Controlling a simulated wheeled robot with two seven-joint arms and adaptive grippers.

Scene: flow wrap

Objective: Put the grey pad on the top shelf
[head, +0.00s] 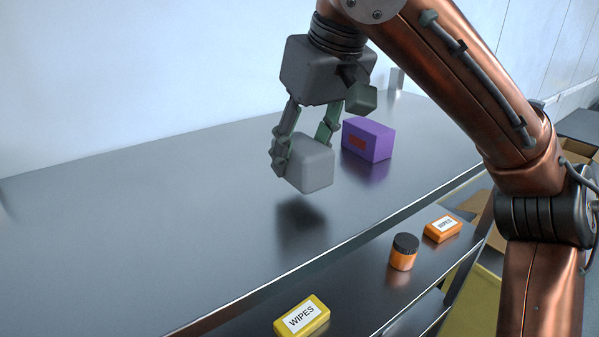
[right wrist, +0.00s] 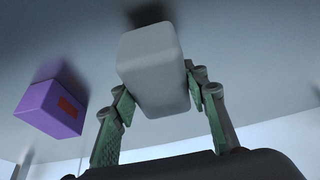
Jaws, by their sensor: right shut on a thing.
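The grey pad (head: 311,166) is a rounded light-grey block in the head view. My right gripper (head: 305,150) is shut on it and holds it above the top shelf (head: 180,210), with a dark shadow or reflection on the metal below. In the right wrist view the pad (right wrist: 152,70) sits between the two green-padded fingers (right wrist: 160,108). My left gripper is not in view.
A purple box (head: 368,140) stands on the top shelf behind and right of the pad; it also shows in the right wrist view (right wrist: 50,107). A lower shelf holds yellow wipes (head: 302,316), an orange jar (head: 403,252) and an orange pack (head: 443,229). The top shelf's left is clear.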

